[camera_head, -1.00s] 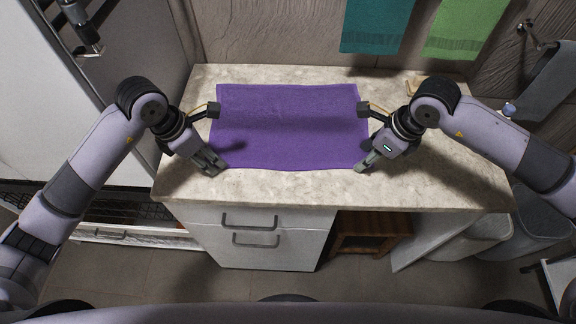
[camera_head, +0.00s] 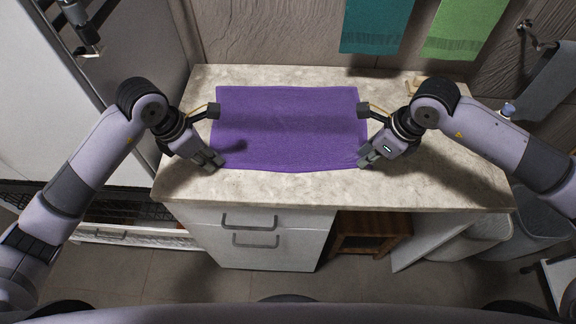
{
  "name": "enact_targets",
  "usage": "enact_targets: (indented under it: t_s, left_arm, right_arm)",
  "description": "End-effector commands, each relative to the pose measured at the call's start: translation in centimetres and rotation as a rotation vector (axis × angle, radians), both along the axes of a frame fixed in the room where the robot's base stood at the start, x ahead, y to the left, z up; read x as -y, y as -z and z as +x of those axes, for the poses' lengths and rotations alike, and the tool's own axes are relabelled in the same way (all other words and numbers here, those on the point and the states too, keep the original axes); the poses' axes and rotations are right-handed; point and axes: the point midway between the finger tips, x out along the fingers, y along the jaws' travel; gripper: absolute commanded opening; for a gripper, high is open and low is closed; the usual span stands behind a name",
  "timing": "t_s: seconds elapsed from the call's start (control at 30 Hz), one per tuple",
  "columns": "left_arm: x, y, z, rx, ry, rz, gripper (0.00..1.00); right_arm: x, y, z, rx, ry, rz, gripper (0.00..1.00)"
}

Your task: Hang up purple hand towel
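The purple hand towel (camera_head: 288,130) lies spread out on the pale stone counter, with slight creases near its front corners. My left gripper (camera_head: 217,161) is at the towel's front left corner, its fingers closed on the cloth edge. My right gripper (camera_head: 366,160) is at the front right corner in the same way. The corners between the fingers are partly hidden. A teal towel (camera_head: 376,22) and a green towel (camera_head: 465,28) hang on the wall behind; what they hang from is out of view.
A small tan item (camera_head: 413,88) sits at the back right. A wall fixture (camera_head: 528,28) and a grey hanging cloth (camera_head: 550,95) are at the right. A wooden stool (camera_head: 370,235) stands below.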

Motion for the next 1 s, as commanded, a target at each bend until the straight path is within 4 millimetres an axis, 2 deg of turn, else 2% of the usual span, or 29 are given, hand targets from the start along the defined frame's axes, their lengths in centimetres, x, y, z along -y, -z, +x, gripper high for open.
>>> enact_targets:
  t_s: [0.37,1.0]
  left_arm:
    - [-0.08,0.28,0.02,-0.002,-0.002,0.004,0.00]
    - [-0.10,0.33,0.02,-0.002,-0.002,0.004,0.00]
  right_arm:
    - [-0.03,0.38,-0.15,-0.006,-0.001,-0.002,0.00]
    - [-0.01,0.44,-0.18,-0.008,-0.001,-0.002,0.00]
